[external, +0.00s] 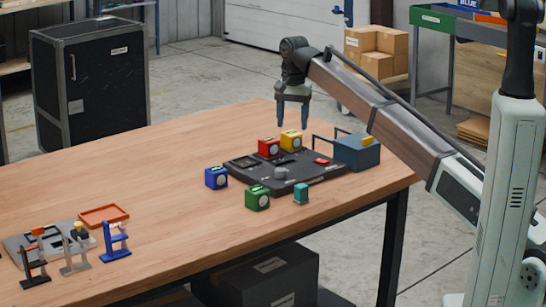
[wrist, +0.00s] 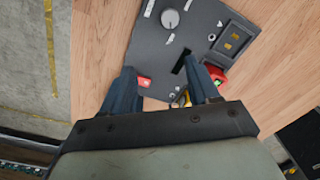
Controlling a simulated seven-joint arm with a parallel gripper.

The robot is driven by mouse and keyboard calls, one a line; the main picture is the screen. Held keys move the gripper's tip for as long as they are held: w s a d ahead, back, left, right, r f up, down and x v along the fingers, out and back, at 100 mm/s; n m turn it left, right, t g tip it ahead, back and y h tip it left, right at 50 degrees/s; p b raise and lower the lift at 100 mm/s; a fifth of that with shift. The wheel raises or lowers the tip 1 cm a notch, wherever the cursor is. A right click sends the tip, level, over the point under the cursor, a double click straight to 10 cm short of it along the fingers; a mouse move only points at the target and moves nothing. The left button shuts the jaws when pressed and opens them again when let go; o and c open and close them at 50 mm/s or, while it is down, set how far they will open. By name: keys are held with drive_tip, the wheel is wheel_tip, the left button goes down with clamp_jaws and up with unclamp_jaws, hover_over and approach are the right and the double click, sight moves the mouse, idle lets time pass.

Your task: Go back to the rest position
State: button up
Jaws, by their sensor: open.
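My gripper (external: 293,125) is open and empty, fingers pointing down, raised above the back part of the table. In the wrist view its two blue-grey fingers (wrist: 160,66) stand apart with nothing between them but the dark panel below. The dark panel (external: 300,182) lies on the table with a grey knob (external: 281,173) and a red button (external: 322,161). A red block (external: 268,148) and a yellow block (external: 291,141) are at its back edge. In the wrist view the fingers partly hide the red block (wrist: 217,77) and yellow block (wrist: 183,99).
A blue block (external: 216,178), a green block (external: 257,198) and a teal item (external: 301,194) stand around the panel. A dark blue tote (external: 358,154) is at its right, beneath my arm. Small stands and an orange tray (external: 104,215) are at front left. The table's left middle is clear.

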drive_tip(key=w+d+f+m+t+y, duration=0.2)
drive_tip(key=d+m, duration=0.2)
drive_tip(key=d, duration=0.9)
drive_tip(key=w+d+f+m+t+y, duration=0.1)
drive_tip(key=w+d+f+m+y, duration=0.2)
drive_tip(key=d, duration=1.1)
drive_tip(key=s+d+f+m+t+h, duration=0.15)
drive_tip(key=d+f+m, duration=0.25)
drive_tip(key=d+f, duration=1)
drive_tip(key=s+d+f+m+t+h, duration=0.1)
drive_tip(key=s+d+f+m, duration=0.15)
drive_tip(key=d+f, duration=1.1)
drive_tip(key=s+d+f+n+g, duration=0.2)
drive_tip(key=s+f, duration=0.7)
drive_tip(key=f, duration=0.1)
drive_tip(key=s+d+f+n+g, duration=0.2)
drive_tip(key=s+f+g, duration=0.1)
drive_tip(key=s+f, duration=0.6)
drive_tip(key=s+f+n+g+h, duration=0.1)
drive_tip(key=s+f+n+g, duration=0.1)
drive_tip(key=s, duration=0.8)
drive_tip(key=s+f+n+g, duration=0.3)
drive_tip(key=s+f+n, duration=0.2)
drive_tip(key=s, duration=0.5)
drive_tip(key=s+d+f+n+g+h, duration=0.1)
drive_tip(key=s+f+n, duration=0.3)
drive_tip(key=s, duration=0.6)
drive_tip(key=shift+s+g+h, duration=0.15)
drive_tip(key=shift+g+h, duration=0.2)
drive_tip(key=shift+g, duration=0.4)
